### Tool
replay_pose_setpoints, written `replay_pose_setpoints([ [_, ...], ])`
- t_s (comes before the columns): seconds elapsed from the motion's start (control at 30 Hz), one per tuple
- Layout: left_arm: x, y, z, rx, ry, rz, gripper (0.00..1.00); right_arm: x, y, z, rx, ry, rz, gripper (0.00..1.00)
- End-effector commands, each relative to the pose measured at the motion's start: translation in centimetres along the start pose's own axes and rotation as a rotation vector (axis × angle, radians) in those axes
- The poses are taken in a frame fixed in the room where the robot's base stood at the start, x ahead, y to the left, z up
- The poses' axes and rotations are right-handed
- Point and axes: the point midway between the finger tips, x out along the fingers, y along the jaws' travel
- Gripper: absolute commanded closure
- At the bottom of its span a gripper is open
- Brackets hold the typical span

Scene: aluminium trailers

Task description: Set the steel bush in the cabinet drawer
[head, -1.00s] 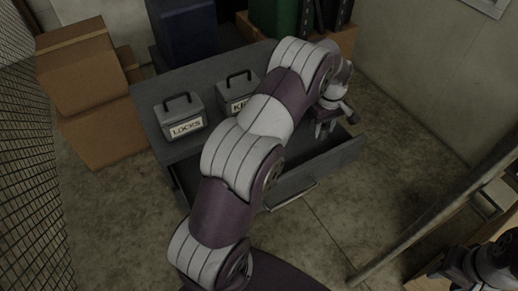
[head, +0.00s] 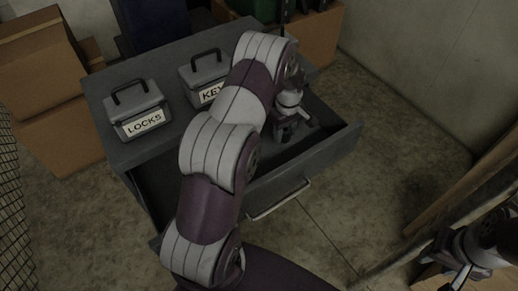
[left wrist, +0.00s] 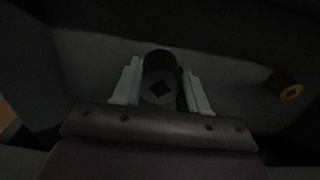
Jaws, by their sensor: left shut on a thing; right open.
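The cabinet drawer (head: 335,158) is pulled open in the head view. My left gripper (head: 288,136) points down into the right part of the drawer. In the left wrist view the left gripper (left wrist: 160,90) is shut on the steel bush (left wrist: 159,72), a dark grey cylinder with a dark diamond-shaped mark on its end. The bush is hidden in the head view. I cannot tell whether it touches the drawer floor. My right gripper (head: 456,275) is open at the lower right of the head view, away from the drawer.
A brass-coloured ring (left wrist: 289,87) lies to the right in the left wrist view. A LOCKS box (head: 137,108) and a KEYS box (head: 203,80) stand on the cabinet top (head: 108,90). Cardboard boxes (head: 60,135) stand at the left. Floor right of the drawer is clear.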

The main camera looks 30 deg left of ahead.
Motion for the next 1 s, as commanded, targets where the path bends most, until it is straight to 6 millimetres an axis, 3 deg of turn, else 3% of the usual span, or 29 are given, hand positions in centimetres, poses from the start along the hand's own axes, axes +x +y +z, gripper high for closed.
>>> replay_pose_setpoints([
  [0.1, 1.7, -2.8, -1.3, -0.004, 0.000, 0.000, 0.99, 0.0, 0.0, 0.0, 0.000, 0.000, 0.000, 0.57],
  [0.23, 2.8, -4.2, -2.1, 0.000, 0.001, 0.002, 0.99, 0.1, 0.0, 0.0, 0.000, 0.000, 0.000, 0.57],
  [0.53, 7.0, -4.5, -2.2, 0.002, 0.000, 0.000, 0.99, 0.6, 0.0, 0.1, 0.000, -0.001, 0.000, 0.57],
  [0.87, 7.4, -4.5, -2.2, 0.002, 0.001, 0.001, 0.99, 0.8, 0.0, 0.1, 0.000, 0.000, 0.000, 0.57],
  [0.9, 7.4, -4.5, -2.2, 0.002, 0.001, 0.001, 0.51, 0.7, 0.0, 0.1, 0.000, -0.001, 0.000, 0.57],
  [0.97, 7.3, -4.5, -2.2, 0.002, 0.000, 0.001, 0.31, 0.7, 0.0, 0.1, 0.000, 0.000, 0.000, 0.57],
  [1.0, 7.3, -4.5, -2.2, 0.002, 0.000, 0.001, 0.31, 0.7, 0.0, 0.1, 0.000, 0.000, 0.000, 0.57],
])
